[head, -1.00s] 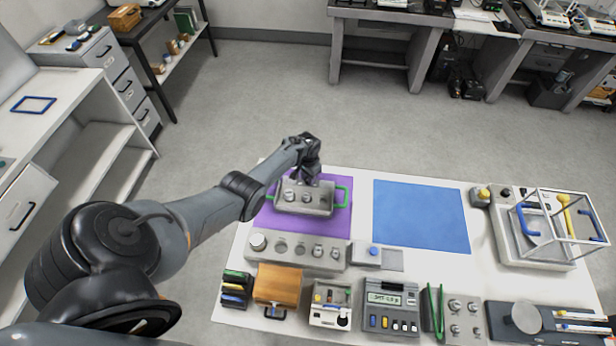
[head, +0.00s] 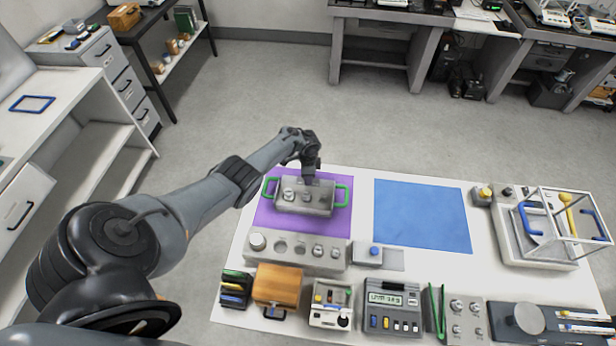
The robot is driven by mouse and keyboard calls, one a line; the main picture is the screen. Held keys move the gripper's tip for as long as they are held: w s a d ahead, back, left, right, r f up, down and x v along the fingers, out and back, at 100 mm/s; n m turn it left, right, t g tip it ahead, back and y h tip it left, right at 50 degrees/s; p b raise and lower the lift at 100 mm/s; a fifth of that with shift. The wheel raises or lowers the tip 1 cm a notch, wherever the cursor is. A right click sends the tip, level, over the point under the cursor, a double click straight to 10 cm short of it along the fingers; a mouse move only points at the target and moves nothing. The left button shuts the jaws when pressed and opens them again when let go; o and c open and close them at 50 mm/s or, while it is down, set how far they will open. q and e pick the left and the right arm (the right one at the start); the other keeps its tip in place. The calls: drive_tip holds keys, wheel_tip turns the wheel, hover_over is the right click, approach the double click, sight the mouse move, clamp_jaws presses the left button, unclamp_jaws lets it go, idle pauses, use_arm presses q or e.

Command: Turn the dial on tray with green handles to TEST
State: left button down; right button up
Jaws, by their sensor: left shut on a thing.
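The tray with green handles (head: 319,210) is a grey box on the purple mat (head: 276,223). Its right green handle (head: 344,193) and left green handle (head: 268,187) both show. Small round knobs stand on its top, one of them near its left part (head: 289,196). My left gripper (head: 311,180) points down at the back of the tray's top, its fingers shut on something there. The fingers hide what they hold, taken to be the dial, and its setting cannot be read. My right gripper is not in view.
A blue mat (head: 421,215) lies bare to the right. A grey block with round weights (head: 296,251) stands in front of the purple mat. A display box (head: 391,305), a wooden box (head: 278,285) and a glass-framed balance (head: 545,240) also stand on the white table.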

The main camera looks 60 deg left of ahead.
use_arm(q)
drive_tip(key=shift+m, duration=0.3)
drive_tip(key=c, duration=1.1)
unclamp_jaws()
drive_tip(key=shift+r+p, duration=0.4)
drive_tip(key=shift+r, duration=0.2)
wheel_tip(320, 180, up, 10)
drive_tip(key=p, duration=0.4)
drive_tip(key=shift+f, duration=0.2)
drive_tip(key=shift+d, duration=0.1)
